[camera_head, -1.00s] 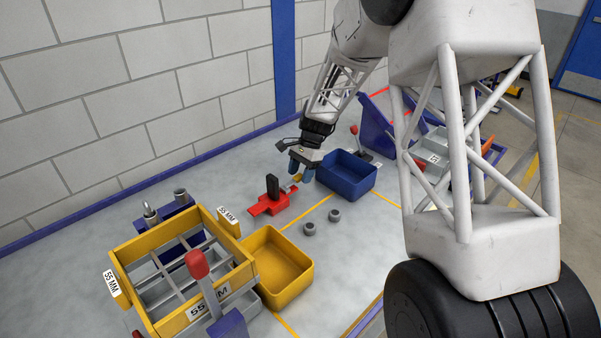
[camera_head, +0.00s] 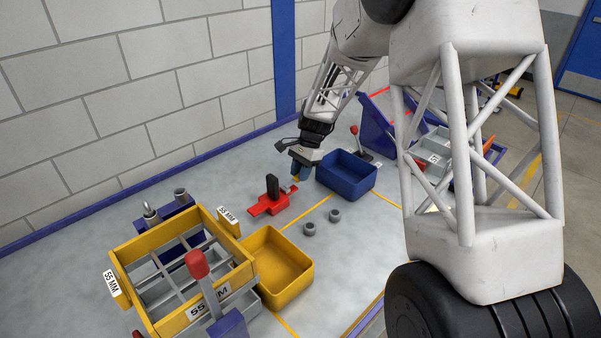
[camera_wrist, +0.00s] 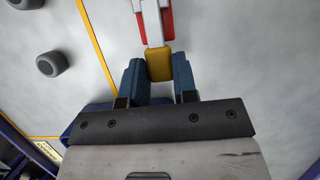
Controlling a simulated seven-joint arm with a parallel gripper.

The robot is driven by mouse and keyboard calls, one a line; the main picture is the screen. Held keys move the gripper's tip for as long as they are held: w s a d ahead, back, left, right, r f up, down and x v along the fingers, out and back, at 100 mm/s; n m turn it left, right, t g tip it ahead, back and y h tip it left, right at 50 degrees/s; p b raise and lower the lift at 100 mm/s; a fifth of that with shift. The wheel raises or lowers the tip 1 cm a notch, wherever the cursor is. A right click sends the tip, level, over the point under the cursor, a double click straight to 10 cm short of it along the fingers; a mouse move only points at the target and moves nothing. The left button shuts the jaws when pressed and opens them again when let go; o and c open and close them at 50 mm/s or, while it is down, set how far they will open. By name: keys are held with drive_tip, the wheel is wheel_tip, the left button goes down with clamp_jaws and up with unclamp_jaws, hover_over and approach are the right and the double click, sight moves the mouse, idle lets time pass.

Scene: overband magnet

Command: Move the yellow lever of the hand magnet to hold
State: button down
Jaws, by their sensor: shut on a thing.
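The hand magnet (camera_head: 266,206) lies on the bench, with a red body and an upright black handle. Part of its red body also shows at the top of the wrist view (camera_wrist: 141,27). Its lever has a pale shaft and a yellow end (camera_wrist: 158,65). My gripper (camera_wrist: 157,72) has its blue fingers on both sides of the yellow end and is shut on it. In the head view my gripper (camera_head: 298,178) is low over the bench, just behind and right of the magnet, and mostly hides the yellow end.
A blue bin (camera_head: 346,186) stands close to the right of my gripper. Two grey round pieces (camera_head: 310,229) lie in front of the magnet. A yellow tray (camera_head: 295,290) and a yellow-framed divided box (camera_head: 125,265) stand at the front left. Bare bench lies left of the magnet.

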sight(297, 177)
drive_tip(key=shift+r, duration=0.15)
drive_tip(key=shift+s+a+r+t+h, duration=0.25)
drive_tip(key=shift+r+t+h, duration=0.25)
drive_tip(key=shift+t+h, duration=0.25)
drive_tip(key=shift+s+a+r+t+h, duration=0.25)
drive_tip(key=shift+r+t+h, duration=0.25)
drive_tip(key=shift+t+h, duration=0.25)
drive_tip(key=shift+s+a+r+t+h, duration=0.35)
drive_tip(key=shift+t+h, duration=0.4)
drive_tip(key=shift+s+a+r+t+h, duration=0.3)
drive_tip(key=shift+a+r+t+h, duration=0.05)
drive_tip(key=shift+t+h, duration=0.4)
drive_tip(key=c, duration=0.9)
unclamp_jaws()
drive_tip(key=shift+s+r, duration=0.1)
drive_tip(key=shift+v, duration=3.85)
